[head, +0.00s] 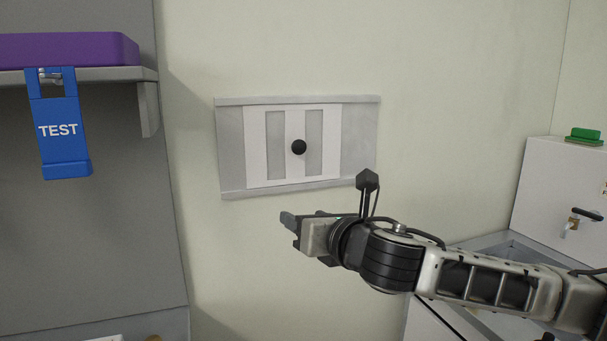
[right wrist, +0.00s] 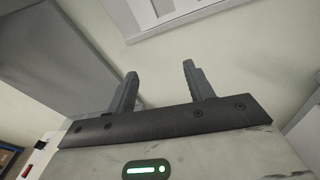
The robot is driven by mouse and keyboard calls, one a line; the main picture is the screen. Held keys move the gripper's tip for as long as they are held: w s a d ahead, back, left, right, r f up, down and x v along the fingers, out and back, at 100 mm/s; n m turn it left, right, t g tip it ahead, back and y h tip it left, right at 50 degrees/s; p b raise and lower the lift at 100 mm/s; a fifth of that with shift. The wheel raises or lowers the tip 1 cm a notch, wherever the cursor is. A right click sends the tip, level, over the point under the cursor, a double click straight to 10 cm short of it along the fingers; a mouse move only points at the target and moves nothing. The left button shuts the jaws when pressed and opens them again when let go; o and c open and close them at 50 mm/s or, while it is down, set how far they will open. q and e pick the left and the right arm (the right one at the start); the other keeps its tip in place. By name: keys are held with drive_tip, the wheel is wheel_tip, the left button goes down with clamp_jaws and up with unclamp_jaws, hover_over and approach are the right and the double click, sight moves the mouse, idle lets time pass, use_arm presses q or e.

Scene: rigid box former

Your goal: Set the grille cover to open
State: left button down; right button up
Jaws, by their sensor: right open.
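The grille cover (head: 254,150) is a light sliding plate with a round black knob (head: 299,147) and two grey vertical slots. It sits between the top and bottom rails of a grey frame (head: 361,150) on the wall. A corner of the frame shows at the top of the right wrist view (right wrist: 165,15). My right gripper (head: 290,228) is below the frame in the head view, apart from the knob. Its two fingers (right wrist: 160,85) are spread with nothing between them. My left gripper is not in view.
A shelf (head: 110,75) at the left carries a purple box (head: 70,49) and a hanging blue TEST tag (head: 62,135). A white cabinet (head: 548,190) with a handle and a green item (head: 585,136) stands at the right. The wall around the frame is clear.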

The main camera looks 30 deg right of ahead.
drive_tip(key=s+d+r+n+t+h, duration=0.1)
drive_tip(key=s+d+r+n+h, duration=0.2)
drive_tip(key=r, duration=0.5)
drive_tip(key=p, duration=0.4)
approach(301, 150)
drive_tip(key=x, duration=0.8)
drive_tip(key=shift+w, duration=0.1)
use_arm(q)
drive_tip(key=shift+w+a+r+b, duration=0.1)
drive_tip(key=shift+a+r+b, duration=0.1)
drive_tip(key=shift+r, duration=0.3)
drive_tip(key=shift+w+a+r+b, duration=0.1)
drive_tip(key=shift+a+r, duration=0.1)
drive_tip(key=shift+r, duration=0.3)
